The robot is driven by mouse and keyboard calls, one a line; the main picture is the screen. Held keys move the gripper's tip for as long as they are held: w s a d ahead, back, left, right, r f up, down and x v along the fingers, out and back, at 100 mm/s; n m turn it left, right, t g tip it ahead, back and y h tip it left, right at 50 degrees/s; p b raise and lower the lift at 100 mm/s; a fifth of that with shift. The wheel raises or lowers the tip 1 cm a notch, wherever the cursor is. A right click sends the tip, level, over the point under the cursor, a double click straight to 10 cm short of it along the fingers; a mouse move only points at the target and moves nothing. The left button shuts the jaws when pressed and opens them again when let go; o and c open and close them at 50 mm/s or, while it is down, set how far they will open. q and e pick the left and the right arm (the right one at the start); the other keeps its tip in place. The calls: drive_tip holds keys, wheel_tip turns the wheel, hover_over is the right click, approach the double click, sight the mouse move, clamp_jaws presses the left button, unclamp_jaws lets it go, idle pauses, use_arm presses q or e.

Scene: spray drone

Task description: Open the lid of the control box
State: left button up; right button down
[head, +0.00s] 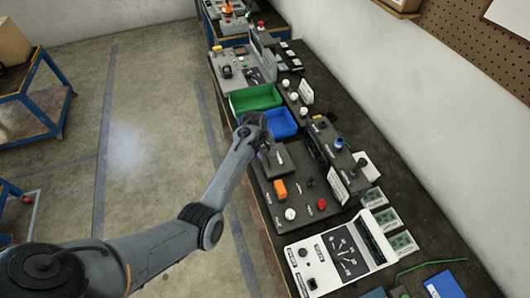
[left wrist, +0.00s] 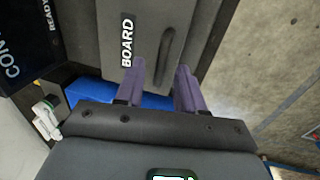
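The control box (head: 270,198) is a dark panel box on the bench, with an orange switch and red and white knobs on top. Its grey lid (left wrist: 120,22), labelled BOARD, fills the upper middle of the left wrist view and looks closed. A raised bar-like handle (left wrist: 167,50) runs along the lid. My left gripper (head: 270,154) is over the far end of the box. In the left wrist view its two purple fingers (left wrist: 160,72) are apart, with the handle's near end between their tips. I cannot tell whether they touch it. My right gripper is not in view.
A green bin (head: 255,97) and a blue bin (head: 281,123) stand just beyond the box. A white meter panel (head: 312,262) is in front. Dark units with a blue knob (head: 339,143) stand to the right. The floor left of the bench is clear.

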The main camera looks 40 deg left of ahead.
use_arm(q)
drive_tip(key=shift+c, duration=0.3)
clamp_jaws()
